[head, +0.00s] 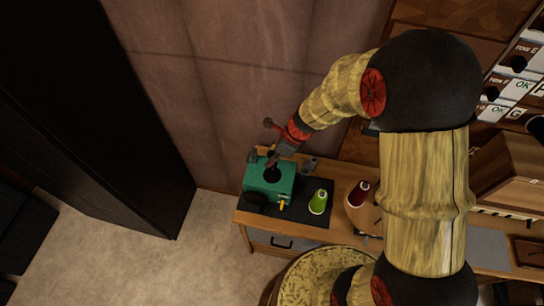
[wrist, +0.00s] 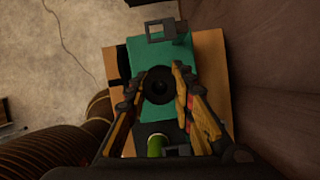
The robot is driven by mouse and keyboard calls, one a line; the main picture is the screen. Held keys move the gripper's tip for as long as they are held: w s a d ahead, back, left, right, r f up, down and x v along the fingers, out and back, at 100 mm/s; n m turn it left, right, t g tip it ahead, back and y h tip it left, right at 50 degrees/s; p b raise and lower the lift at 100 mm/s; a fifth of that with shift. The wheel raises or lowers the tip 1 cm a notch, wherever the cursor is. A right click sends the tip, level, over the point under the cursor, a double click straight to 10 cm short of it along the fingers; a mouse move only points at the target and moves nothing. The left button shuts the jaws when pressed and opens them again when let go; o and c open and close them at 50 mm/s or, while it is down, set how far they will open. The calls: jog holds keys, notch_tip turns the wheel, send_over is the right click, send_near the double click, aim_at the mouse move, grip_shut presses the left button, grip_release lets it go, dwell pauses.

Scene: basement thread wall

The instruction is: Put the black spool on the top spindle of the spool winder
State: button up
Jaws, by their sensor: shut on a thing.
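The spool winder is a green box (head: 262,187) on a dark mat at the left end of the wooden bench; its green top fills the middle of the wrist view (wrist: 150,58). My gripper (head: 273,165) points down over the winder. In the wrist view its two fingers (wrist: 159,86) are shut on the black spool (wrist: 157,87), which is seen end-on with a dark centre. The black spool also shows in the head view (head: 272,176), over the winder's top. The spindle is hidden beneath it, so I cannot tell whether the spool is seated on it.
A lime-green spool (head: 318,203) stands right of the winder on the mat, and a dark red spool (head: 358,193) stands farther right. A grey bracket (wrist: 160,29) sticks out at the winder's end. The wall (head: 215,100) is close behind the bench.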

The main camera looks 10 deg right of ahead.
aim_at(272, 167)
jog(key=shift+f+b, duration=2.6)
jog(key=shift+f, duration=0.2)
jog(key=shift+f+b, duration=0.4)
jog(key=shift+f, duration=0.2)
jog(key=shift+f, duration=0.2)
jog(key=shift+f, duration=0.15)
jog(key=o, duration=0.8)
jog(key=v, duration=1.2)
jog(key=shift+d, duration=0.1)
